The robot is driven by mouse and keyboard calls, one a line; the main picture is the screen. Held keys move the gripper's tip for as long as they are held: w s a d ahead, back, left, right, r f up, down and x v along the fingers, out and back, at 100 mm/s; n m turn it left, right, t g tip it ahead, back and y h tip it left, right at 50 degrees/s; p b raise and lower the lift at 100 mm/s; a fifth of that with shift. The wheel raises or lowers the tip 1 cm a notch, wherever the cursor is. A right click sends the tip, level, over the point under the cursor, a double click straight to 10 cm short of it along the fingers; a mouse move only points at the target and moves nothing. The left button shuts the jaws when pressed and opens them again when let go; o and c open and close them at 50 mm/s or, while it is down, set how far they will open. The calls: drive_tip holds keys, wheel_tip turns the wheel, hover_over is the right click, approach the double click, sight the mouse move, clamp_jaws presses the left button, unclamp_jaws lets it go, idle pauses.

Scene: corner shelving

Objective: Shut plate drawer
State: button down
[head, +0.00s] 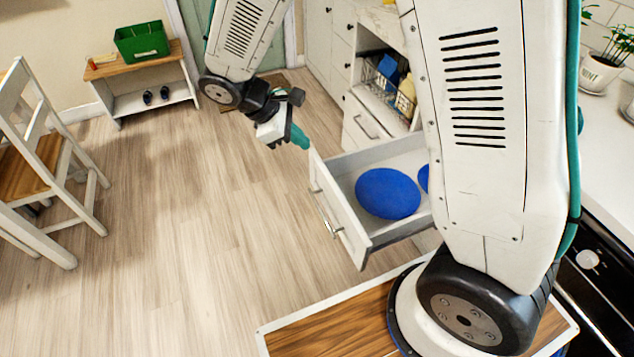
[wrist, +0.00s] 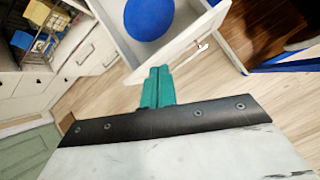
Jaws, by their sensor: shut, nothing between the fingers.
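The plate drawer (head: 341,222) is a white drawer pulled well out of the cabinet, with a metal handle (head: 331,229) on its front. A blue plate (head: 387,193) lies inside it, and part of a second blue item shows beside it, mostly hidden by my arm. My gripper (head: 302,141) is shut and empty, with its teal fingers close to the far top corner of the drawer front. In the wrist view the shut fingers (wrist: 157,87) lie near the drawer front's edge (wrist: 178,45). I cannot tell whether they touch it.
A second drawer (head: 366,126) beyond is closed, below a shelf with a wire basket (head: 384,82). A wooden chair (head: 45,150) and a low bench with a green crate (head: 142,41) stand at left. The floor before the drawer is clear.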

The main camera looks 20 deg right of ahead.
drive_tip(key=w+a+f+n+t+h, duration=0.1)
drive_tip(key=a+f+n, duration=0.2)
drive_tip(key=f, duration=0.3)
drive_tip(key=w+a+f+n+h, duration=0.1)
drive_tip(key=w+a+f+n, duration=0.15)
drive_tip(key=f, duration=0.45)
approach(326, 186)
wheel_tip(326, 186, down, 3)
drive_tip(key=d, duration=0.1)
drive_tip(key=d+f, duration=0.1)
drive_tip(key=d, duration=0.1)
drive_tip(key=shift+s, duration=0.25)
drive_tip(key=shift+d, duration=0.45)
drive_tip(key=shift+d, duration=0.1)
